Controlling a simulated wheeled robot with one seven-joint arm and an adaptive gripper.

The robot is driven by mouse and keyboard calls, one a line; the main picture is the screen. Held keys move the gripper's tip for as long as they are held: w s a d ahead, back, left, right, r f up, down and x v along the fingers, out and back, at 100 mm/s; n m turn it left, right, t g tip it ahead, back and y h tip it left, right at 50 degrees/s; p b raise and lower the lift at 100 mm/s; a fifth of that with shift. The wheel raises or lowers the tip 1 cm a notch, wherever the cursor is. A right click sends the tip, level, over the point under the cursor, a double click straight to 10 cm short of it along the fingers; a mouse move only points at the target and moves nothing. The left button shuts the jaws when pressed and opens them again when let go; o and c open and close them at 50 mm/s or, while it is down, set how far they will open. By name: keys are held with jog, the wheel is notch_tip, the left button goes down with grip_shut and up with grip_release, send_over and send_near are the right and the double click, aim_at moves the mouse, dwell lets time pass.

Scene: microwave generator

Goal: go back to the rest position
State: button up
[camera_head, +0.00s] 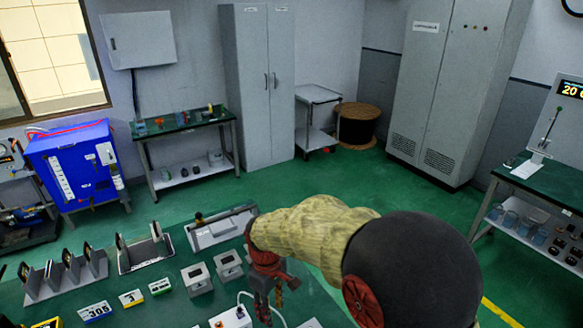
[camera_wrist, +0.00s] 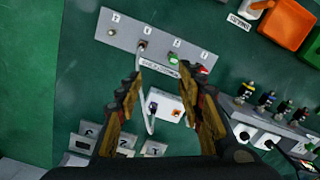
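My gripper (camera_head: 265,298) hangs over the green workbench (camera_head: 155,307), near its right part in the head view. In the wrist view my gripper (camera_wrist: 160,72) has its two fingers spread apart, with nothing held between them. Below the fingers is a small white box (camera_wrist: 166,104) with an orange part, and a pale cable (camera_wrist: 149,115) runs beside it. A grey strip panel (camera_wrist: 150,38) with several small fittings lies beyond the fingertips. My arm hides part of the workbench's right side in the head view.
Grey boxes (camera_head: 197,278), a grey tray (camera_head: 145,254) and a slotted rack (camera_head: 62,275) stand on the bench. Small connectors (camera_wrist: 268,102) and an orange item (camera_wrist: 290,25) lie right in the wrist view. Green floor (camera_head: 330,175) is open beyond the bench.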

jog(key=s+d+r+m+t+b, duration=0.2)
jog(key=s+d+r+m, duration=0.3)
jog(key=s+d+r, duration=0.3)
jog(key=s+d+r+m+t+b, duration=0.2)
jog(key=s+d+r+m+t, duration=0.2)
jog(key=s+d, duration=0.7)
jog(key=d+r+m, duration=0.2)
jog(key=d+r, duration=0.1)
jog(key=d, duration=0.2)
jog(key=shift+s+d+r, duration=0.15)
jog(key=shift+s+r, duration=0.1)
jog(key=shift+r, duration=0.1)
jog(key=shift+c, duration=0.5)
